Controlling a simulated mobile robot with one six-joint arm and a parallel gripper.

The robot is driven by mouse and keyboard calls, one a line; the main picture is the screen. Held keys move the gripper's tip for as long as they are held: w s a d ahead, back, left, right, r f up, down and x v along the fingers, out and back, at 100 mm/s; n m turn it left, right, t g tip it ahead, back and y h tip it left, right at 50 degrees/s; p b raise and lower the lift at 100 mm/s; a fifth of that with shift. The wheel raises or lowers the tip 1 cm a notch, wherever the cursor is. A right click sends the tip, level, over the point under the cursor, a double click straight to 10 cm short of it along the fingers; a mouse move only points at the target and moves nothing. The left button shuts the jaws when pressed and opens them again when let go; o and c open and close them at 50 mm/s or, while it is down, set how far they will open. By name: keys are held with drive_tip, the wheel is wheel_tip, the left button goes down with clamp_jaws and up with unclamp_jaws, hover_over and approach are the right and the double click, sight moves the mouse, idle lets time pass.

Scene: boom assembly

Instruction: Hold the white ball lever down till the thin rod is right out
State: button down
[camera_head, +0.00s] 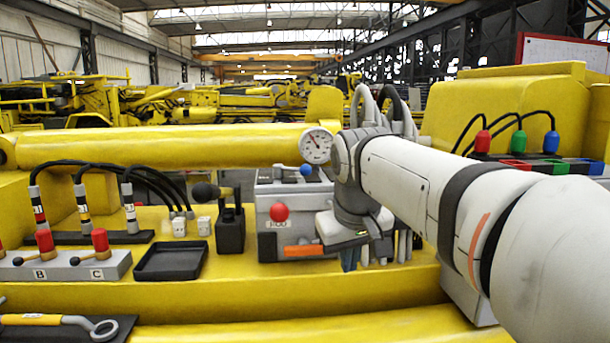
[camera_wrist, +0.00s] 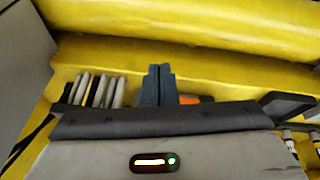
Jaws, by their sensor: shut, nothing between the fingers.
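A thick yellow cylinder (camera_head: 160,147) runs across behind the box. Its right end is hidden by my arm, and no thin rod shows.
A round gauge (camera_head: 316,146) stands above the box. An orange handle (camera_head: 304,250) lies at its front and also shows in the wrist view (camera_wrist: 188,99).

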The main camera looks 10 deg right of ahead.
drive_tip(key=w+a+r+t, duration=0.1)
drive_tip(key=w+r, duration=0.2)
drive_tip(key=r, duration=0.7)
drive_tip(key=w+a+r+n+t, duration=0.1)
drive_tip(key=w+a+r, duration=0.1)
drive_tip(key=r, duration=0.8)
drive_tip(key=shift+w+r+n, duration=0.25)
drive_tip(key=shift+w+n, duration=0.05)
drive_tip(key=shift+w, duration=0.6)
drive_tip(key=w+f, duration=0.1)
drive_tip(key=f, duration=0.2)
drive_tip(key=w+d+f, duration=0.1)
drive_tip(key=f, duration=0.3)
drive_tip(key=w+d+f, duration=0.1)
drive_tip(key=f, duration=0.2)
drive_tip(key=shift+f+p, duration=0.2)
drive_tip(key=shift+p, duration=0.15)
drive_tip(key=shift+d+f, duration=0.1)
drive_tip(key=shift+f, duration=0.3)
